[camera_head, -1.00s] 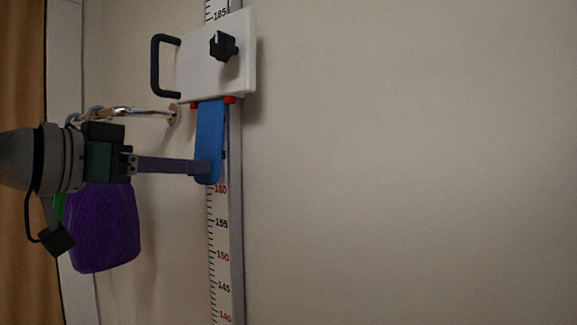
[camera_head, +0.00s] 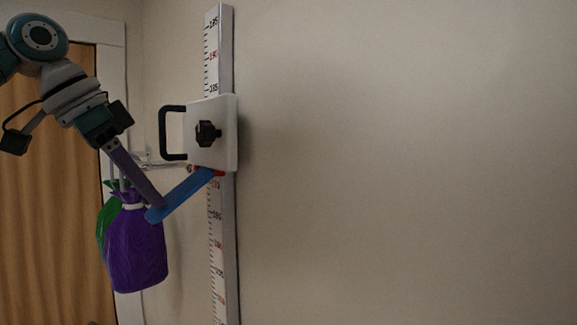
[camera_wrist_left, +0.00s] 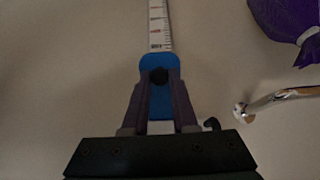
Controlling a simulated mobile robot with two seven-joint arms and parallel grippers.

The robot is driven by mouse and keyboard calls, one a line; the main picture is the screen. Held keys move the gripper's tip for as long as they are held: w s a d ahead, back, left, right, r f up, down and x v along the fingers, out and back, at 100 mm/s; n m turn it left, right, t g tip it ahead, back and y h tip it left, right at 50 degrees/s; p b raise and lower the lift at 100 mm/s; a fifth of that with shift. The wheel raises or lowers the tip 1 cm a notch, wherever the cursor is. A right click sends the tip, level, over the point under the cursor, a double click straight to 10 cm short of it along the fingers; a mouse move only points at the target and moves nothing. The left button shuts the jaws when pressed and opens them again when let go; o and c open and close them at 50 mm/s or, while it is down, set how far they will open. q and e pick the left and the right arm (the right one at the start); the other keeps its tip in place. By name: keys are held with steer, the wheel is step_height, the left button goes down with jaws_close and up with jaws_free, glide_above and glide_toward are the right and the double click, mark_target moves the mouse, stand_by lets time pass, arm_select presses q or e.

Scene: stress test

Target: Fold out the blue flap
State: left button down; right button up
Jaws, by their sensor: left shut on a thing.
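The blue flap (camera_head: 182,195) is hinged at red mounts under the white slider (camera_head: 224,120) of the height scale (camera_head: 218,50). It slants out from the scale, down and to the left. My left gripper (camera_head: 157,202) is shut on the flap's outer end, which partly hides behind the fingers. My right gripper is in neither view.
A purple bag (camera_head: 137,250) hangs just below and left of the flap's end, with a green bag (camera_head: 104,225) behind it. They hang by a metal wall hook (camera_wrist_left: 275,100). A black handle (camera_head: 165,133) sticks out left of the slider. The wall at right is bare.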

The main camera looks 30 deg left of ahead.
arm_select(q)
steer(key=shift+r+g+p, duration=0.3)
steer(key=shift+r+g, duration=0.4)
steer(key=shift+r, duration=0.2)
steer(key=shift+w+r+g+y, duration=0.1)
steer(key=shift+r+g+y, duration=0.8)
steer(key=shift+r+g, duration=0.6)
steer(key=shift+f+g, duration=0.2)
steer(key=shift+g, duration=0.1)
steer(key=c, duration=0.7)
jaws_free()
steer(key=shift+c, duration=0.2)
